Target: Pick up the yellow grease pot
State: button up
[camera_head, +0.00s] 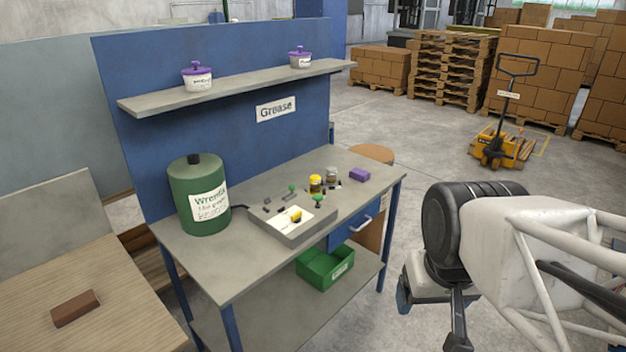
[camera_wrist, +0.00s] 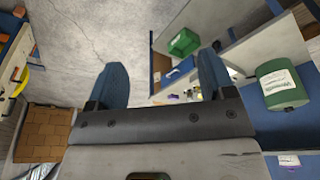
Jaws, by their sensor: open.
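A small pot with a yellow top (camera_head: 315,184), which looks like the yellow grease pot, stands upright on the workbench (camera_head: 245,277), behind the grey tray. A similar pot with a grey top (camera_head: 331,175) stands just right of it. My gripper (camera_head: 430,305) is off the bench's right side, well apart from the pots. In the wrist view its two blue fingers (camera_wrist: 161,75) are spread with nothing between them. Small items show by the right finger there, too small to tell apart.
The grey tray (camera_head: 262,232) holds a white sheet, a yellow piece and small parts. A shelf (camera_head: 240,88) with two purple-lidded tubs overhangs the back. A green bin (camera_head: 325,267) sits below.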

jog(key=w+a+f+m+y, duration=0.1)
jog(key=w+a+m+y, duration=0.25)
jog(key=w, duration=1.05)
jog(key=w+a+m+y, duration=0.2)
jog(key=w+m, duration=0.2)
jog(key=w, duration=0.9)
jog(key=w+a+f+m+y, duration=0.1)
jog(key=w+a+m+y, duration=0.2)
jog(key=w, duration=1.1)
jog(key=w+f+m+y, duration=0.1)
jog(key=w+f+m, duration=0.3)
jog(key=w, duration=0.5)
jog(key=w+f+m+y, duration=0.1)
jog(key=w+f+m, duration=0.3)
jog(key=w, duration=0.6)
jog(key=m+t+y, duration=0.2)
jog(key=m+t, duration=0.2)
jog(key=m, duration=0.1)
send_near(315, 185)
jog(key=w, duration=0.1)
jog(key=w+a+f, duration=0.1)
jog(key=w, duration=0.1)
jog(key=shift+a+f, duration=0.3)
jog(key=shift+a, duration=0.05)
jog(key=shift+x, duration=1.25)
jog(key=shift+a+f, duration=0.1)
jog(key=shift+a, duration=0.05)
